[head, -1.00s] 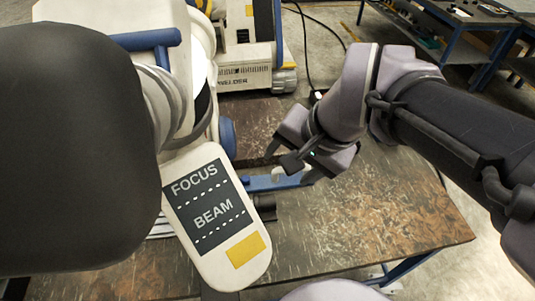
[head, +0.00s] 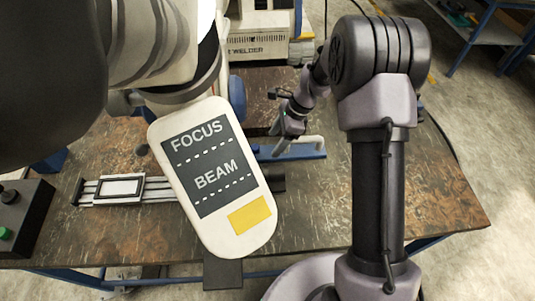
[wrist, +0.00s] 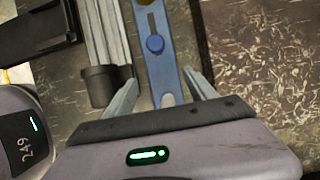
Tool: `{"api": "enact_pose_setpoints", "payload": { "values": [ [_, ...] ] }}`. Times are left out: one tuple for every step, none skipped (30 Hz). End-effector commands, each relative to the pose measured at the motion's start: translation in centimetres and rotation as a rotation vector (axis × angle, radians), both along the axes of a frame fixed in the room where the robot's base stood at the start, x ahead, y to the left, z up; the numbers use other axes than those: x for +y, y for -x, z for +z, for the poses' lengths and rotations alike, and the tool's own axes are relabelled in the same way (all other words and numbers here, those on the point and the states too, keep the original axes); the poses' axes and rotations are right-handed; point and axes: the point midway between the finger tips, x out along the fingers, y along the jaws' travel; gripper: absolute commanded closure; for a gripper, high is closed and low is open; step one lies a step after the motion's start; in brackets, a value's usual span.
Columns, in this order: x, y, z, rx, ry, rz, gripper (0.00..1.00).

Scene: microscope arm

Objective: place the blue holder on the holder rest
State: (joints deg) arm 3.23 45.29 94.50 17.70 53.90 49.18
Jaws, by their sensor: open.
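The blue holder (head: 300,151) is a long blue bar lying near the middle of the table, just right of the FOCUS/BEAM panel, which hides its left part. A pale bent piece shows at it. My gripper (head: 284,140) is over the holder in the head view. In the wrist view my gripper (wrist: 160,93) is open, with the blue holder (wrist: 161,62) running lengthwise between its two fingers. A round blue knob and a slot show on the holder. I cannot tell whether the fingers touch it. I cannot pick out the holder rest for sure.
The white FOCUS/BEAM panel (head: 212,178) and a large dark microscope part (head: 45,80) block the left side. A rail stage (head: 120,190) and a control box (head: 24,215) with a green button sit left. The right of the table (head: 450,205) is bare.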

Motion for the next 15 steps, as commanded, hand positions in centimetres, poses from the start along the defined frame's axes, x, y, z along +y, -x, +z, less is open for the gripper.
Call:
{"api": "enact_pose_setpoints", "payload": {
  "values": [
    [0.2, 0.0, -0.5, 0.0, 0.0, 0.001, 0.35],
    [0.2, 0.0, -0.7, 0.0, 0.0, 0.001, 0.35],
    [0.4, 0.0, -1.0, 0.0, 0.0, 0.001, 0.35],
    [0.4, -0.1, -1.3, 0.0, 0.0, 0.001, 0.35],
    [0.6, -0.1, -1.8, 0.0, 0.0, 0.001, 0.35],
    [0.7, -0.2, -2.5, 0.0, 0.0, 0.001, 0.35],
    [0.9, -0.2, -3.2, 0.0, 0.0, 0.001, 0.35],
    [1.0, -0.3, -3.9, 0.0, 0.0, 0.001, 0.35],
    [1.3, -0.3, -4.6, -0.001, 0.0, 0.002, 0.35],
    [1.6, -0.3, -5.1, 0.0, 0.0, 0.003, 0.35],
    [1.8, -0.3, -5.5, 0.0, 0.0, 0.002, 0.35],
    [1.9, -0.3, -5.7, -0.001, 0.0, 0.002, 0.35],
    [1.9, -0.3, -5.6, -0.002, 0.0, 0.001, 0.35],
    [1.9, -0.4, -5.5, -0.002, 0.0, 0.001, 0.35],
    [1.9, -0.4, -5.4, -0.002, 0.0, 0.001, 0.35]
  ]
}}
